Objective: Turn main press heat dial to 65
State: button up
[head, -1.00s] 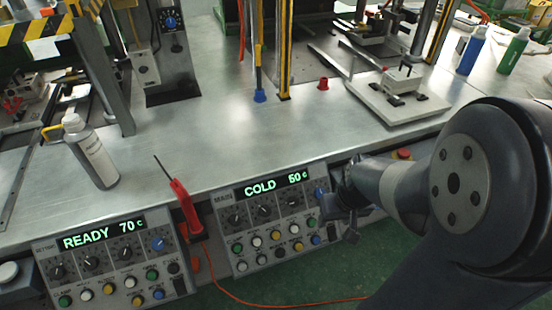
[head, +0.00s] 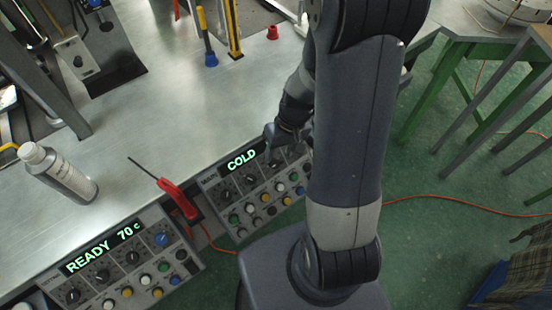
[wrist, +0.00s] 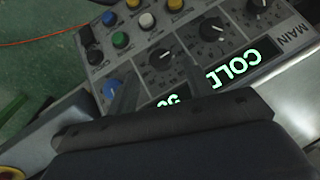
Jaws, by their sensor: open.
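The main press panel (head: 262,190) is on the table's front edge, its display (head: 242,160) reading COLD; the temperature digits are hidden by my arm. In the wrist view the panel is upside down, with a display (wrist: 238,66) reading COLD and a partly covered number. A blue dial (wrist: 113,90) is at the panel's left end there, and black dials (wrist: 161,58) with white pointers are beside it. The dial labels are too small to read. My gripper (head: 272,138) is open above the panel; in the wrist view its fingers (wrist: 155,75) spread near a black dial, contact unclear.
A second panel (head: 125,262) reads READY 70 c at the lower left. An orange cable (head: 460,207) crosses the green floor. Green-legged tables (head: 440,85) stand right.

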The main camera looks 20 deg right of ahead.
aim_at(276, 164)
jog(key=shift+x, duration=2.2)
jog(key=shift+c, duration=0.3)
jog(key=c, duration=0.9)
